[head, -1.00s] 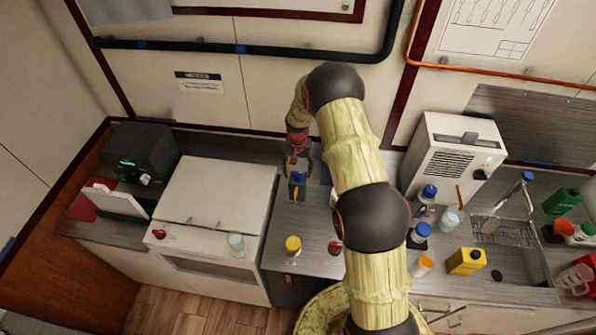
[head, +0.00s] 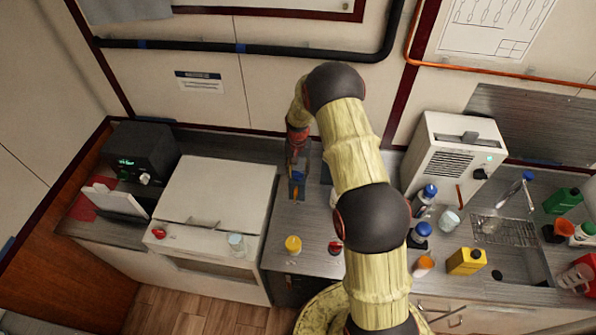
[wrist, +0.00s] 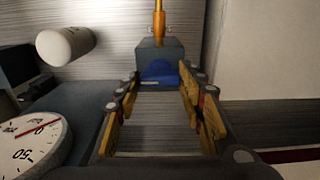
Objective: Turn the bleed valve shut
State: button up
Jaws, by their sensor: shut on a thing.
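The bleed valve shows in the wrist view as a grey block with a blue handle (wrist: 158,72) on its near face and a brass stem (wrist: 159,22) beyond. In the head view the small grey-blue valve (head: 297,188) stands on the counter, left of my arm. My gripper (wrist: 158,78) has a finger at each side of the blue handle and is shut on it. In the head view my gripper (head: 297,165) is directly at the valve. The fingers partly hide the handle's sides, and its exact angle is hard to tell.
A dial gauge (wrist: 30,145) with a red needle lies close at the left in the wrist view. A white cylinder (wrist: 65,45) is behind it. A white chest (head: 215,200) stands left of the valve. A yellow-capped jar (head: 293,246) and a red knob (head: 335,247) stand in front.

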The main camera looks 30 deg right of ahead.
jog(key=n+b, duration=0.2)
jog(key=n, duration=0.1)
jog(key=shift+f+b, duration=0.15)
jog(key=shift+b, duration=0.25)
jog(key=n+b, duration=0.3)
jog(key=n, duration=0.2)
jog(key=shift+n, duration=0.3)
jog(key=n+b, duration=0.2)
jog(key=n, duration=0.2)
jog(key=shift+n, duration=0.3)
jog(key=n+b, duration=0.1)
jog(key=n, duration=0.3)
jog(key=shift+r, duration=0.2)
jog(key=shift+n, duration=0.3)
jog(key=o, duration=1.2)
